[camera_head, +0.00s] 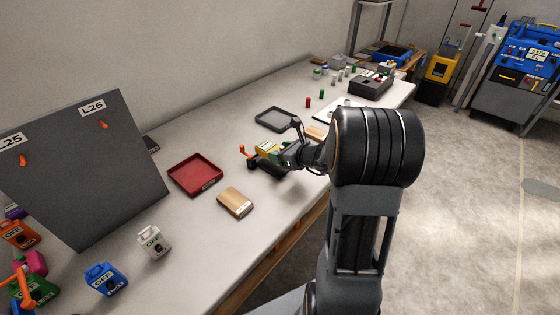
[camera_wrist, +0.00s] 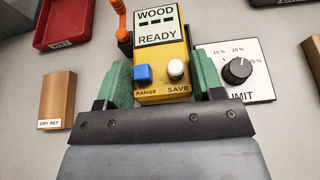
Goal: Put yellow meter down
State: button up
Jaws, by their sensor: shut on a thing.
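The yellow meter (camera_wrist: 162,64) is between the green finger pads of my gripper (camera_wrist: 152,82) in the wrist view. Its screen reads WOOD and READY, and it has a blue RANGE button and a white SAVE button. My gripper is shut on it. In the head view the yellow meter (camera_head: 268,149) shows at the end of my arm, over the bench, with my gripper (camera_head: 270,158) partly hiding it. I cannot tell whether the meter touches the bench.
A red tray (camera_head: 195,176) and a wooden block (camera_head: 235,202) marked DRY REF (camera_wrist: 57,100) lie nearby. A white dial panel (camera_wrist: 252,72) is right of the meter in the wrist view. A dark grey tray (camera_head: 274,119) lies behind. A grey board (camera_head: 85,175) stands at left.

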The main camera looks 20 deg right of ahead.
jog(key=shift+w+f+b, duration=0.15)
jog(key=shift+f+b, duration=0.25)
jog(key=shift+f, duration=1.3)
jog(key=shift+f, duration=0.2)
jog(key=o, duration=1.2)
jog(key=shift+c, duration=0.2)
